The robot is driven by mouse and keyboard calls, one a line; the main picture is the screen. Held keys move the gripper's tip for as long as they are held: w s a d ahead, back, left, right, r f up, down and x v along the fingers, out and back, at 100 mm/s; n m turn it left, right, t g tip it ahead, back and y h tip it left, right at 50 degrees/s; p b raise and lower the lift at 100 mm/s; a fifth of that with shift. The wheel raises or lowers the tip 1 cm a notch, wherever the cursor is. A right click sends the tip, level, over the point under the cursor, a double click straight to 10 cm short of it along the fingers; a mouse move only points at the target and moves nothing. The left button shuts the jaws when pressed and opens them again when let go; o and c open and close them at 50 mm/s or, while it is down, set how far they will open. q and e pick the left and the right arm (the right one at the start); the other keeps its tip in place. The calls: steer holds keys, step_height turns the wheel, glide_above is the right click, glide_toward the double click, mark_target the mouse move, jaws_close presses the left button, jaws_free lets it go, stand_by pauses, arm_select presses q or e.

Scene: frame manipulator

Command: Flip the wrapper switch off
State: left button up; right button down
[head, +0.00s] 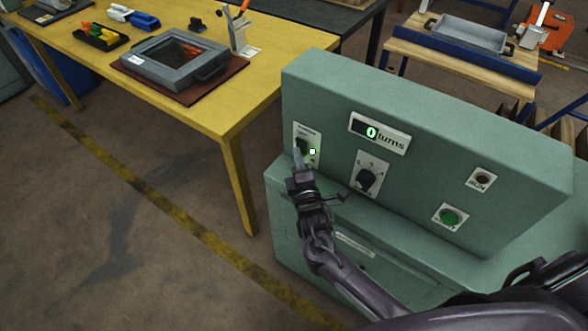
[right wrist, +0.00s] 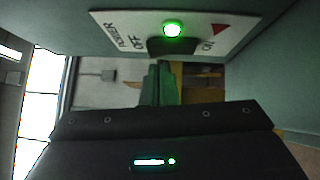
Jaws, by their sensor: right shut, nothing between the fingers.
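The wrapper switch (head: 301,144) is a small dark switch on a white plate at the left end of the green machine panel (head: 440,155). A green lamp (head: 312,152) beside it is lit. In the right wrist view the plate (right wrist: 130,20) reads OFF and ON, with the lit lamp (right wrist: 172,30) and the dark switch (right wrist: 172,46) between the words. I cannot tell which way the switch is tipped. My right gripper (head: 297,158) is shut and empty, its tips (right wrist: 160,75) right at the switch; contact is unclear. My left gripper is not in view.
The panel also has a display (head: 378,133) reading 0 turns, a black knob (head: 369,178), a green button (head: 449,217) and a run lamp (head: 482,180). A yellow table (head: 230,120) with trays and tools stands to the left. Open floor lies in front of it.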

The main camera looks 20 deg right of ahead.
steer(key=shift+w+d+r, duration=0.1)
steer(key=shift+w+d, duration=0.2)
steer(key=shift+d, duration=0.1)
steer(key=shift+w+d+r+p, duration=0.1)
steer(key=shift+r+p, duration=0.15)
steer(key=shift+p, duration=0.25)
steer(key=shift+d+m+g+p, duration=0.1)
steer(key=shift+m+g+p, duration=0.2)
steer(key=shift+p, duration=0.05)
steer(key=shift+f, duration=0.15)
